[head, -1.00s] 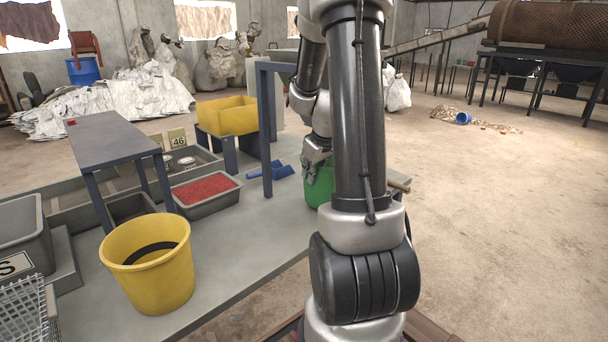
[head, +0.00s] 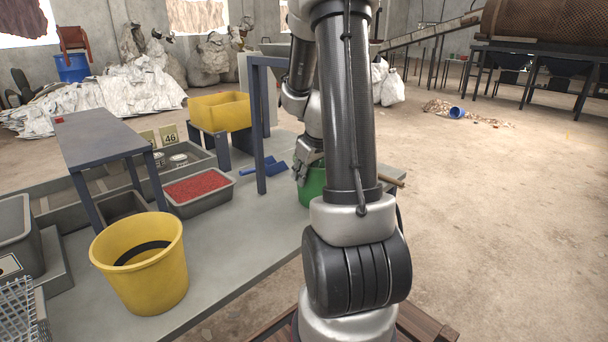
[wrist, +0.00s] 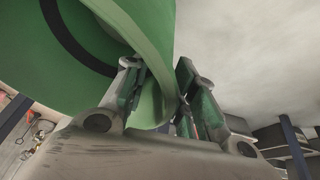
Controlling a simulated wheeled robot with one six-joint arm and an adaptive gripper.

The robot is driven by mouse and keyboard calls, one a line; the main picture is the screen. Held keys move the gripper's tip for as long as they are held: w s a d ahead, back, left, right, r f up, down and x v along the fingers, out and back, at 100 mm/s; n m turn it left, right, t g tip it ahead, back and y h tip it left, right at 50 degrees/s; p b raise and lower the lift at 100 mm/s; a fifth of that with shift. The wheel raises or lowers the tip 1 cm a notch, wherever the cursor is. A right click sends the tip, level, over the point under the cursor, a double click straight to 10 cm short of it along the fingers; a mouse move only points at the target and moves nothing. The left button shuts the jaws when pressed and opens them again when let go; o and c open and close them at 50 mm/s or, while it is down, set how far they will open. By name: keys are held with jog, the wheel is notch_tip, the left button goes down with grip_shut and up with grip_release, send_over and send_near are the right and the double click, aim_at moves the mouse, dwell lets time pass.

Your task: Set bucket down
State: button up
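A green bucket (head: 313,186) is at the right end of the grey table, partly hidden behind my arm in the head view. My gripper (head: 301,178) is at its rim. In the wrist view the bucket (wrist: 155,45) fills the upper left, with a dark band across it. My gripper (wrist: 163,92) has one finger on each side of the bucket's rim, the fingers close together, and looks shut on it. The bucket's base is mostly hidden, so I cannot tell whether it touches the table.
A yellow bucket (head: 145,270) stands on the table (head: 225,245) at the front left. A tray of red granules (head: 197,188), a blue scoop (head: 273,167) and a yellow bin (head: 220,112) on a stand are left of the green bucket. Open floor lies to the right.

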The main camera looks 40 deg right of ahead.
jog(key=d+v, duration=0.1)
jog(key=v, duration=1)
jog(key=s+a+r, duration=0.3)
jog(key=s+a, duration=0.5)
jog(key=a, duration=0.1)
jog(key=s+a+r, duration=0.4)
jog(key=s+a, duration=0.4)
jog(key=a, duration=0.2)
jog(key=shift+r+m+y, duration=0.15)
jog(key=shift+m+y, duration=0.15)
jog(key=shift+y, duration=0.1)
